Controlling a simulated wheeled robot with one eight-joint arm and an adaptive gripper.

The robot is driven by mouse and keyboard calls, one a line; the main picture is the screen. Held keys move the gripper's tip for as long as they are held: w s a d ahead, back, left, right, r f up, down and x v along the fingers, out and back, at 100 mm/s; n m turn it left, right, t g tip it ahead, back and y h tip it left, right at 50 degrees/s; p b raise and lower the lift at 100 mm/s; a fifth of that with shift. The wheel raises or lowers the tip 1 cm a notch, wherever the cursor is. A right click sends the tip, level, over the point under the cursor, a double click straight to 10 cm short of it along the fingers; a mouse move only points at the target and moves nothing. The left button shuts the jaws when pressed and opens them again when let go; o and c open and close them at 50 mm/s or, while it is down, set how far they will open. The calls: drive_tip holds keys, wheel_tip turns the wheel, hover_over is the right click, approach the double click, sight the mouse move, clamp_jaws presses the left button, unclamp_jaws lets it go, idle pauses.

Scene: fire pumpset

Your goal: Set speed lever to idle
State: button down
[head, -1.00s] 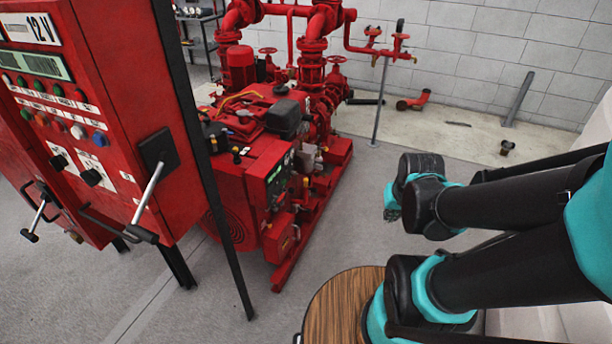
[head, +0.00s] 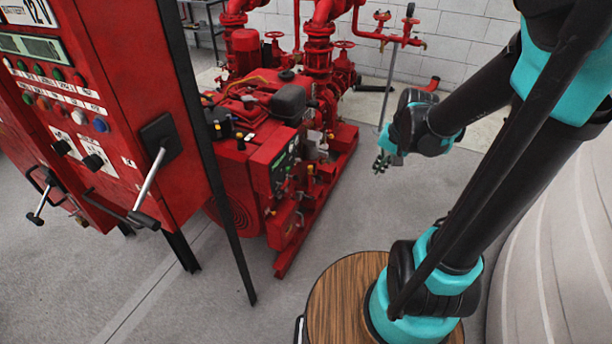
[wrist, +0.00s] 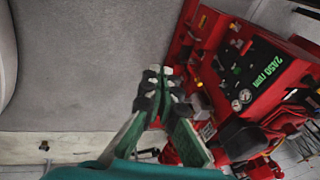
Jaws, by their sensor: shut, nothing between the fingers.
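The red engine of the pumpset (head: 265,170) stands left of my gripper (head: 381,162) in the head view. Its dark side panel (head: 284,165) has a lit green readout, which reads about 2450 RPM in the wrist view (wrist: 263,67). I cannot tell for sure which part is the speed lever. My gripper, also in the wrist view (wrist: 161,80), is shut and empty. It is apart from the engine, over the floor to its right.
A red control cabinet (head: 150,110) with two silver-rod handles (head: 150,185) stands at the left, beside a dark post (head: 215,170). Red pipes and valves (head: 320,45) rise behind the engine. Grey floor (head: 330,230) between the engine and my base is clear.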

drive_tip(key=w+a+f+m+g+y, duration=0.1)
drive_tip(key=w+a+f+m+y, duration=0.15)
drive_tip(key=w, duration=0.55)
drive_tip(key=w+a+f+m+g+y, duration=0.1)
drive_tip(key=w+a+f+m+g, duration=0.15)
drive_tip(key=w, duration=0.55)
drive_tip(key=w+a+f+m+y, duration=0.1)
drive_tip(key=w+a+m, duration=0.15)
drive_tip(key=w, duration=0.45)
drive_tip(key=w+a+f+m+g+y, duration=0.2)
drive_tip(key=w+f, duration=0.2)
drive_tip(key=f, duration=0.6)
drive_tip(key=w+a+f+m+g+y, duration=0.2)
drive_tip(key=w+f, duration=0.3)
drive_tip(key=f, duration=0.5)
drive_tip(key=shift+w+a+m+g, duration=0.25)
drive_tip(key=shift+a+m+g, duration=0.2)
drive_tip(key=shift+a+m, duration=0.2)
drive_tip(key=shift+a, duration=0.1)
